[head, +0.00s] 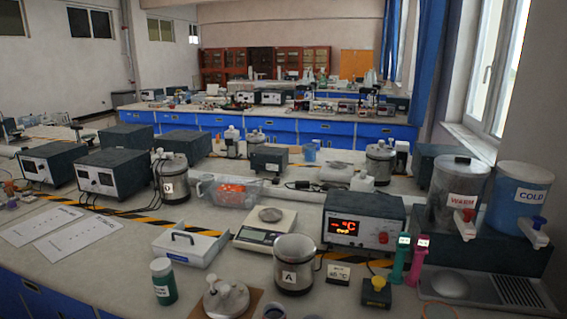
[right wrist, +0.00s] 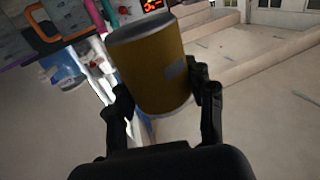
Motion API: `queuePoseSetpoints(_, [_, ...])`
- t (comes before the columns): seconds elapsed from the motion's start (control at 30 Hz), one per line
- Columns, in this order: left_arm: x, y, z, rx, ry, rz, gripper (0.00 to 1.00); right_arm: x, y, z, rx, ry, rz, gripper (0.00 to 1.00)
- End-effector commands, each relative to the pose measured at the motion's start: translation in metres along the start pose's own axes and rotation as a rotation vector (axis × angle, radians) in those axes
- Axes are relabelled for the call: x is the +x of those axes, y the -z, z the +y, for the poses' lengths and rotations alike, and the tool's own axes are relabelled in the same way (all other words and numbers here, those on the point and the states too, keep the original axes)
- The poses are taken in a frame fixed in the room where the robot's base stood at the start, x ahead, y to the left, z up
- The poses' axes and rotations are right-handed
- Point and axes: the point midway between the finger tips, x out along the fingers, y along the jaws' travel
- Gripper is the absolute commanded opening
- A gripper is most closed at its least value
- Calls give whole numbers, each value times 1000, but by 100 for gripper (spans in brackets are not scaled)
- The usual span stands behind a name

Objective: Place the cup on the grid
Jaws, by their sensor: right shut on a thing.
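In the right wrist view my right gripper (right wrist: 160,95) is shut on a yellow-brown cylindrical cup (right wrist: 150,65) with a grey top end and a small grey patch on its side. One finger is on each side of it, and the cup looks tilted in that picture. Neither gripper shows in the head view, nor does the held cup. A dark slotted grid (head: 516,291) lies at the lower right of the head view, in a grey tray below the dispenser marked COLD (head: 522,197). My left gripper is not in view.
The dispenser marked WARM (head: 457,193) stands beside the cold one; both taps overhang the tray. Left of the tray stand pink and green tubes (head: 418,260), a yellow-topped block (head: 377,291), a temperature box (head: 363,220) and a metal pot marked A (head: 294,268).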

Motion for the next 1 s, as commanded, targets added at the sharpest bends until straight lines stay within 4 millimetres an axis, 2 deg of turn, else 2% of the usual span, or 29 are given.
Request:
queuePoseSetpoints(0.4, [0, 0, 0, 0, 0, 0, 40, 4, 1, -3, 4, 17, 4, 23])
queuePoseSetpoints(0.47, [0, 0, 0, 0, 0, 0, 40, 11, 3, -8, 9, 46, 10, 23])
queuePoseSetpoints(0.8, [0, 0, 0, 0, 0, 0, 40, 70, 18, -53, 12, 321, 16, 23])
queuePoseSetpoints(1.0, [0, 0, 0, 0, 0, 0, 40, 82, 20, -60, 1, 379, 0, 23])
